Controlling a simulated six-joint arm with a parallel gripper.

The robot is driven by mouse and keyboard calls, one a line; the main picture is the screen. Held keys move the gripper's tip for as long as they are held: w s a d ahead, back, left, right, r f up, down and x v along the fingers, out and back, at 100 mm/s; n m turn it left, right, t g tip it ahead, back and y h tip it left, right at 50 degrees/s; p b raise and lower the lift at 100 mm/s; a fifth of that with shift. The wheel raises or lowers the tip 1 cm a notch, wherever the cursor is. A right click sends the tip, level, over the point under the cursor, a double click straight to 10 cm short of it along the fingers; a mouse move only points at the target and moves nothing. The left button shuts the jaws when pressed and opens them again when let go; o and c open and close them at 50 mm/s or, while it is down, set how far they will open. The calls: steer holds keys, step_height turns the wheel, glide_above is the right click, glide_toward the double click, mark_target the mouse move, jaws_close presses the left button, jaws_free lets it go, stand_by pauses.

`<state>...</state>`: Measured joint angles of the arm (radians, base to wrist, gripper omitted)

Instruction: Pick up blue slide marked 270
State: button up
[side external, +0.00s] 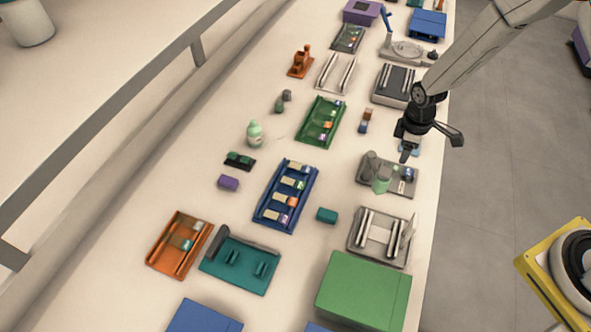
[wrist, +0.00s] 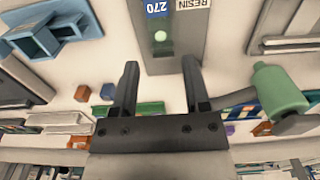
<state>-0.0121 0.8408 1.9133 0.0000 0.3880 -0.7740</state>
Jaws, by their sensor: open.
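The blue label marked 270 (wrist: 157,8) shows upside down at the top edge of the wrist view, partly cut off. A pale green round spot (wrist: 160,37) lies just below it, on a grey surface (wrist: 185,55). A white label reading RESIN (wrist: 194,4) sits beside it. My gripper (wrist: 160,75) is open and empty, its two fingers apart and below the label in the picture. In the side view my gripper (side external: 406,150) hangs above the table's right side, just beyond a grey tray (side external: 364,183). The number cannot be read there.
A light blue holder (wrist: 52,38) is at the left. A blue rack (side external: 263,207) with several slides lies further left on the table.

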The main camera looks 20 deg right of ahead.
mark_target(398, 169)
steer(key=shift+f, duration=2.9)
steer(key=c, duration=0.6)
steer(key=shift+r, duration=0.15)
steer(key=shift+r, duration=2.4)
